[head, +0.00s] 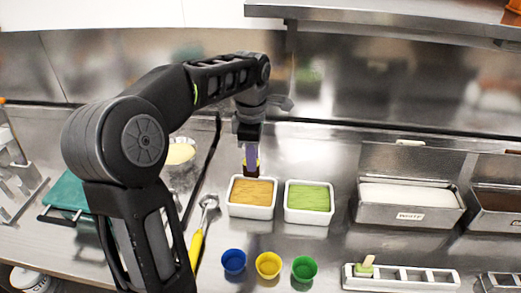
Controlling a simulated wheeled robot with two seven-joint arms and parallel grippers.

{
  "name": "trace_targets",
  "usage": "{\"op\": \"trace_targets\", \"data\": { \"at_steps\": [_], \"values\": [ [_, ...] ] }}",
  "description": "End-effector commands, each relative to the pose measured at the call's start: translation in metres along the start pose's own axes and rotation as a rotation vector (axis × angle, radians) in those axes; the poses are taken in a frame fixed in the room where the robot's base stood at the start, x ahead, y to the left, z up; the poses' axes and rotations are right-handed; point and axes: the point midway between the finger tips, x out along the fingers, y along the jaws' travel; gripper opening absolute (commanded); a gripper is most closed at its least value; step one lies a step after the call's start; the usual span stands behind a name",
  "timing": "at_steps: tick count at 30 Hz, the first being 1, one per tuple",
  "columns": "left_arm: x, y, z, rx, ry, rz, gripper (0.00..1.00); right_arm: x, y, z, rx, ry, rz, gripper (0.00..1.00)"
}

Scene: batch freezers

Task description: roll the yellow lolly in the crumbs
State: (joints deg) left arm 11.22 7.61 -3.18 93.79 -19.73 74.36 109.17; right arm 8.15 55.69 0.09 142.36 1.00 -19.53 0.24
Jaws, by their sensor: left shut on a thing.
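My left gripper (251,157) points down above the back edge of a white tray of orange-brown crumbs (253,191). The stick is hidden by the gripper. The lolly's lower end is close to the crumb tray's rear rim; I cannot tell whether it touches the crumbs. My right gripper is out of view.
A white tray of green crumbs (309,197) stands to the right. Blue (234,261), yellow (268,265) and green (304,268) cups stand in front. A bin marked WHITE (409,214) and a yellow-handled scoop (196,245) flank the trays.

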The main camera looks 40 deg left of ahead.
Motion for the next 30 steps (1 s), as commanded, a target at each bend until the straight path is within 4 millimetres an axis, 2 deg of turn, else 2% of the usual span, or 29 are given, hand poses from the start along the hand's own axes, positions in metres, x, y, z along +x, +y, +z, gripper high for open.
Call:
{"op": "trace_targets", "data": {
  "at_steps": [11, 24, 30],
  "values": [
    [0.005, 0.0, 0.0, 0.0, 0.0, 0.0, 0.0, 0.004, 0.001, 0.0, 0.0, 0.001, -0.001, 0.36],
    [0.039, 0.0, 0.0, 0.001, 0.0, 0.0, 0.0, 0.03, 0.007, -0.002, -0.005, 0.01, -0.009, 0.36],
    [0.045, 0.0, 0.0, 0.001, 0.0, 0.0, 0.0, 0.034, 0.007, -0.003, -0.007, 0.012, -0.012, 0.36]
  ]
}}
